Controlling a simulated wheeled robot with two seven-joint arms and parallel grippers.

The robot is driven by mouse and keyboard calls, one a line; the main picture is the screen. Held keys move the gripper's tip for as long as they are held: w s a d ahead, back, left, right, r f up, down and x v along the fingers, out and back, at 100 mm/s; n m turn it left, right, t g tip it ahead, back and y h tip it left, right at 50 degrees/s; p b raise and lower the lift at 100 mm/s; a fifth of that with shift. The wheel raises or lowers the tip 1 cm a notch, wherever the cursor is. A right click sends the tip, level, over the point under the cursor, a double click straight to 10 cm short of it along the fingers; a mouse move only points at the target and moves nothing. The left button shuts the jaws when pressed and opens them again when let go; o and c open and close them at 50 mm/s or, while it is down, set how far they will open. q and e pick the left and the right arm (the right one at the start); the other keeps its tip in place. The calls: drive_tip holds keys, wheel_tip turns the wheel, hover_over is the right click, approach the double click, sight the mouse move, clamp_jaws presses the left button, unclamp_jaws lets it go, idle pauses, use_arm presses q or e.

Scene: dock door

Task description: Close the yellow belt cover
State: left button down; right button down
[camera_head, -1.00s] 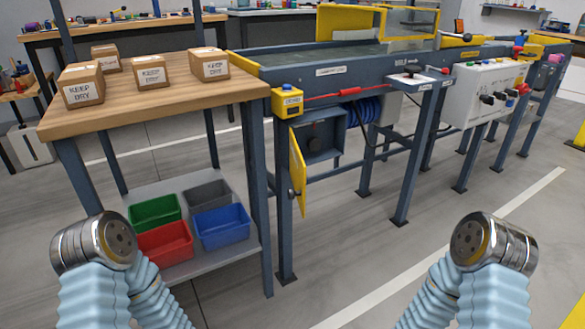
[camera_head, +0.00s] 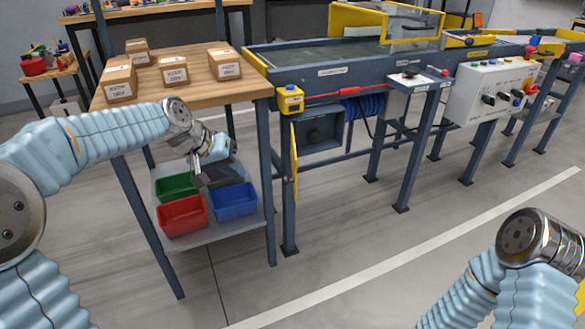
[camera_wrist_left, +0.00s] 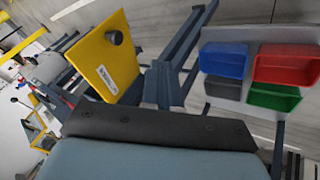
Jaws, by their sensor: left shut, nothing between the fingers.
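The yellow belt cover (camera_head: 294,170) is a thin hinged panel under the conveyor. It stands swung out, almost edge-on in the head view, beside the open grey housing (camera_head: 319,131). In the left wrist view the cover (camera_wrist_left: 103,62) shows its broad yellow face, a dark round knob (camera_wrist_left: 114,38) and a white label. My left gripper (camera_head: 200,183) is shut and empty in front of the wooden table, left of the cover and apart from it. The fingertips are small and partly blend with the bins behind. My right gripper is out of view.
The wooden table (camera_head: 190,83) holds several boxes. Its lower shelf holds red (camera_head: 182,215), green, blue (camera_head: 234,201) and grey bins near my left gripper. The conveyor legs (camera_head: 287,215) stand by the cover. The floor (camera_head: 350,245) in front is clear.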

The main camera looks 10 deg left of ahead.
use_arm(q)
wheel_tip(320, 180, up, 4)
drive_tip(key=s, duration=0.1)
drive_tip(key=w+d+f, duration=0.5)
drive_tip(key=d+f, duration=0.3)
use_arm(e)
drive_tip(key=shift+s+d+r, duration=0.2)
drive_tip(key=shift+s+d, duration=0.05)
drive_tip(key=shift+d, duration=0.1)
use_arm(q)
drive_tip(key=shift+w+d, duration=0.1)
drive_tip(key=shift+d, duration=0.05)
